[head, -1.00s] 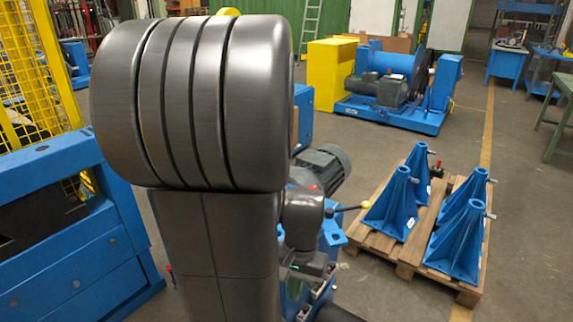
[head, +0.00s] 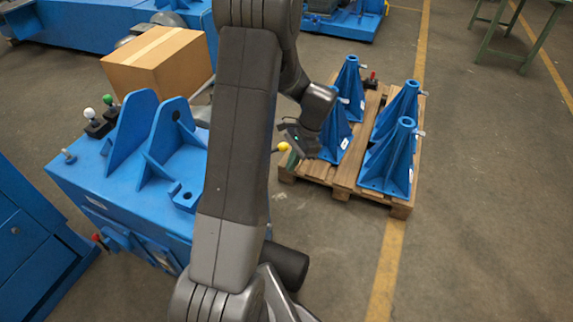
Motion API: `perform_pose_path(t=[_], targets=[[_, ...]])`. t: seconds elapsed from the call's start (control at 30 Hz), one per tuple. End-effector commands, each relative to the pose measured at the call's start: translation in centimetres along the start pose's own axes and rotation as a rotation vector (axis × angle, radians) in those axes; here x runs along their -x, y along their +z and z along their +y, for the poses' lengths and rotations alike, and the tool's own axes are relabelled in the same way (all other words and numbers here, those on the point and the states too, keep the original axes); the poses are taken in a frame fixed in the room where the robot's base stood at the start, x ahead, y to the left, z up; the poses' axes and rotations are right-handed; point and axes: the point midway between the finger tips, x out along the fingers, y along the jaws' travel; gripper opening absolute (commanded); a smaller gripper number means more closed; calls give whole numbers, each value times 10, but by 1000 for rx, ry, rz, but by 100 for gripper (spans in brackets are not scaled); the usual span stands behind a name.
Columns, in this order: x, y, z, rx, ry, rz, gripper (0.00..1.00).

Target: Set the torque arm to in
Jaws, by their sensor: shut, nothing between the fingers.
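A yellow ball knob (head: 283,147) shows just right of my arm, beside the blue machine. It looks like the end of a lever that may be the torque arm; its rod and pivot are mostly hidden behind my arm. My gripper (head: 288,132) is close to the knob, slightly above it in the picture. It is shut and holds nothing. I cannot tell whether it touches the knob. The blue machine base (head: 130,200) with upright brackets stands left of my arm, and its right part is hidden.
A cardboard box (head: 150,62) sits behind the base. Small levers with white and green knobs (head: 90,114) stand on its left corner. A wooden pallet (head: 345,180) with several blue stands (head: 390,155) is to the right.

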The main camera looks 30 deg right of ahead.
Motion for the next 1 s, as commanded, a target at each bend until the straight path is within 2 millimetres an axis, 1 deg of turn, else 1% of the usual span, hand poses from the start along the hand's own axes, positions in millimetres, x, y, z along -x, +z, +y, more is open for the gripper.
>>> perform_pose_path(t=[0.03, 0.2, 0.3, 0.4, 0.5, 0.6, 0.77, 1.0], targets=[[-10, 1, 1, 0, 3, -2, 0], [-48, 1, 0, 2, 5, -3, 0], [-69, 1, 1, 1, 5, -3, 0], [-86, 3, 0, 3, 3, -1, 0], [-88, 20, 0, 5, 2, 1, 0], [-93, 30, 0, 4, 2, 0, 0], [-96, 37, 0, 4, 1, 2, 0], [-96, 38, 0, 3, 0, 1, 0]])
